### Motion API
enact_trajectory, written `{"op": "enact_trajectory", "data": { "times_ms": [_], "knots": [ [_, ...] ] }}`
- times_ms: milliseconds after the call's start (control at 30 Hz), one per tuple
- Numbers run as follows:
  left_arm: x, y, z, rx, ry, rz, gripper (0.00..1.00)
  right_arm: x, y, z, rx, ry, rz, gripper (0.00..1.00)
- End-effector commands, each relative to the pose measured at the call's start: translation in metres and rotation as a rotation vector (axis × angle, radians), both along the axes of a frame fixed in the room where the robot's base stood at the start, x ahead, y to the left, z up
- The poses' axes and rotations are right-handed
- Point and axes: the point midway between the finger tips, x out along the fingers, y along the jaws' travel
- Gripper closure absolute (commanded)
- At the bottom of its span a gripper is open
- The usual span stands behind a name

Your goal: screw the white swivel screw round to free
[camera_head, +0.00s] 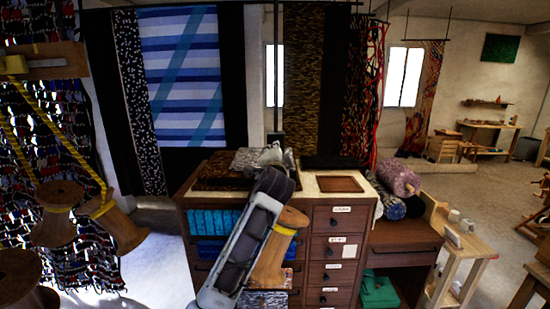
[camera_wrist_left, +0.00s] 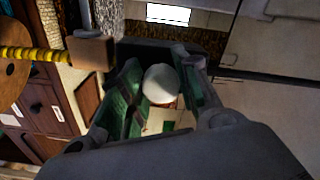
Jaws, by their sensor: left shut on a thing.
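The white swivel screw (camera_wrist_left: 161,84) shows in the left wrist view as a round white knob between the green-lined fingers of my left gripper (camera_wrist_left: 163,92). The gripper is shut on it; the shaft below the knob is mostly hidden. In the head view my left gripper (camera_head: 273,157) is at the end of a grey and black arm, in front of the hanging textiles and over the top of a wooden drawer cabinet (camera_head: 335,222). The screw cannot be made out there. My right gripper is not in view.
Wooden spools (camera_head: 57,213) with yellow cord hang at the left. Another spool (camera_head: 277,250) is close beside my arm. Rolled rag fabric (camera_head: 398,178) lies right of the cabinet top. A small wooden table (camera_head: 462,245) stands at the right; open floor lies behind it.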

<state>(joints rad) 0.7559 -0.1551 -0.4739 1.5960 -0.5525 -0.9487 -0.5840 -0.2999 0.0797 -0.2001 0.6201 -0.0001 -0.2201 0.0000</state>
Motion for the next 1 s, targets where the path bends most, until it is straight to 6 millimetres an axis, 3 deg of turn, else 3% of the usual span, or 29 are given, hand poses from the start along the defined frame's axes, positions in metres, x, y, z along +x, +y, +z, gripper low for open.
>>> {"op": "enact_trajectory", "data": {
  "times_ms": [500, 1000],
  "knots": [
    [0.0, -0.001, -0.005, -0.369, 0.006, 0.001, 0.92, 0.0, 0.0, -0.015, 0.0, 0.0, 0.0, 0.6],
    [0.001, -0.001, -0.006, -0.422, 0.007, 0.002, 0.92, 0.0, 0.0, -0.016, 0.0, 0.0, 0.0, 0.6]
  ]
}}
